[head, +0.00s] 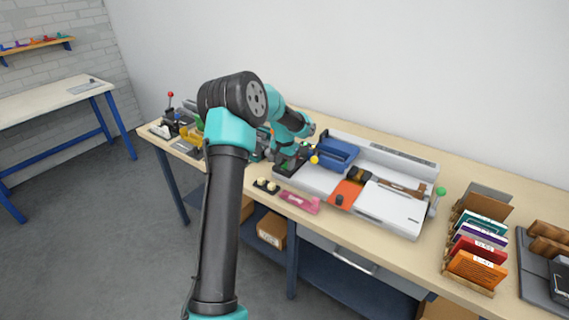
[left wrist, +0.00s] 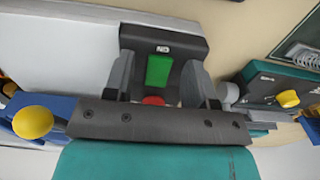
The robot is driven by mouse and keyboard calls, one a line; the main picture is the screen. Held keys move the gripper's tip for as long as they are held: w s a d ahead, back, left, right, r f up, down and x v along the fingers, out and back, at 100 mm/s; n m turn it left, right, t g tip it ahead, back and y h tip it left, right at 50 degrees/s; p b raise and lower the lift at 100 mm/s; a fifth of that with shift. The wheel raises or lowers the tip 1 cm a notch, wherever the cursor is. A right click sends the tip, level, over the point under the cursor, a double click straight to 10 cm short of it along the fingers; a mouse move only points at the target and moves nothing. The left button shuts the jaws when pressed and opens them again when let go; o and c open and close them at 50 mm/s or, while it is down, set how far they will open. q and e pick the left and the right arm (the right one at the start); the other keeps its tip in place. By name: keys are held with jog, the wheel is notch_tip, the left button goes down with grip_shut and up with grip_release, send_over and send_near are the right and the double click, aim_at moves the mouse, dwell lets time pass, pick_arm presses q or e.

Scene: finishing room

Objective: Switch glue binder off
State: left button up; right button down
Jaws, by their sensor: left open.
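The glue binder (head: 398,208) is a long white machine along the wall side of the bench. A black switch box (left wrist: 190,46) with a green button (left wrist: 159,70), a red button (left wrist: 153,100) and a small white label is at its end in the left wrist view. My left gripper (head: 286,165) is over the left end of the binder. In the left wrist view, my left gripper (left wrist: 163,82) is open, its fingers on either side of the buttons. Its palm partly hides the red button. Contact cannot be told. My right gripper is not in view.
A blue clamp part (head: 338,152) with a yellow knob (head: 315,160) stands beside the gripper. A green machine (left wrist: 275,84) with a yellow knob is on the other side. A pink tool (head: 300,201) lies in front. Booklets in a rack (head: 478,250) stand right.

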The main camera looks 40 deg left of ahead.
pick_arm(q)
jog(key=shift+f, duration=0.1)
jog(key=shift+c, duration=0.4)
jog(key=c, duration=0.8)
jog(key=shift+c, duration=0.2)
jog(key=shift+w, duration=0.1)
jog(key=shift+w+a+g+h, duration=0.1)
jog(key=shift+g+h, duration=0.05)
jog(key=shift+g, duration=0.6)
jog(key=shift+w+g+h, duration=0.1)
jog(key=shift+g+h, duration=0.05)
jog(key=shift+g, duration=0.6)
jog(key=o, duration=0.9)
jog(key=shift+r, duration=0.2)
